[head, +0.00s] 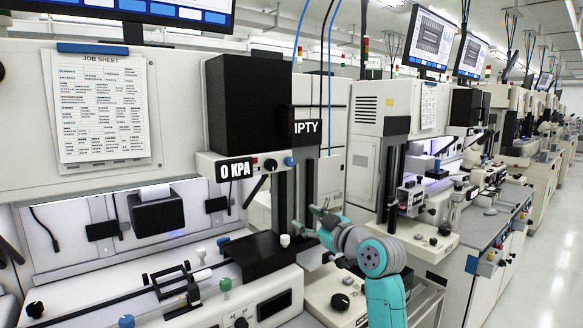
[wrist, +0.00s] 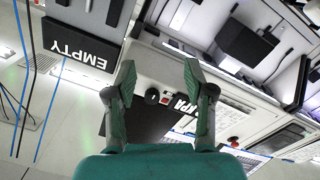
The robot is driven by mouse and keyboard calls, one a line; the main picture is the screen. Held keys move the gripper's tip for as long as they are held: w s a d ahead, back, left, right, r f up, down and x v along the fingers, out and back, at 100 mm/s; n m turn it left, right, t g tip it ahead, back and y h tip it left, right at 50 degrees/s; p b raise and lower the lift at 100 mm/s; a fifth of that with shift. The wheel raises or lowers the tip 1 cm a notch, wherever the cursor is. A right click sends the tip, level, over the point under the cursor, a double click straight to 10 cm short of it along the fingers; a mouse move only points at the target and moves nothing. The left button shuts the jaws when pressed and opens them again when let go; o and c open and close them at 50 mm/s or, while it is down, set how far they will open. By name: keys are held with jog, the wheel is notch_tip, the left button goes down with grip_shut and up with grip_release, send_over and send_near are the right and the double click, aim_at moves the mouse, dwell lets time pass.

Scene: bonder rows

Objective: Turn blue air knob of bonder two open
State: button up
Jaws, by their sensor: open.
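A blue knob (head: 290,161) sits at the right end of the control panel (head: 212,163) on the near bonder, right of its "0 KPA" display (head: 236,170) and a dark knob (head: 270,164). My gripper (head: 306,222) is lower and to the right of this blue knob, apart from it. In the wrist view my gripper (wrist: 158,72) is open and empty, with the upside-down KPA display (wrist: 185,103) and a dark knob (wrist: 152,96) between its fingers. I cannot make out the blue knob there; the left finger may hide it. No bonder number is readable.
A black box (head: 246,103) stands above the panel. A dark "EMPTY" sign (wrist: 80,46) hangs close by. Other blue knobs (head: 223,241) and a green knob (head: 225,284) are on the deck below. More bonders line the right, beside a clear aisle (head: 545,255).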

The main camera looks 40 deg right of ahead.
aim_at(292, 163)
notch_tip(292, 163, up, 12)
jog(key=d+r+n, duration=0.1)
jog(key=d+n, duration=0.2)
jog(key=shift+y, duration=0.3)
jog(key=w, duration=1)
jog(key=shift+a+f, duration=0.25)
jog(key=shift+a, duration=0.05)
grip_shut()
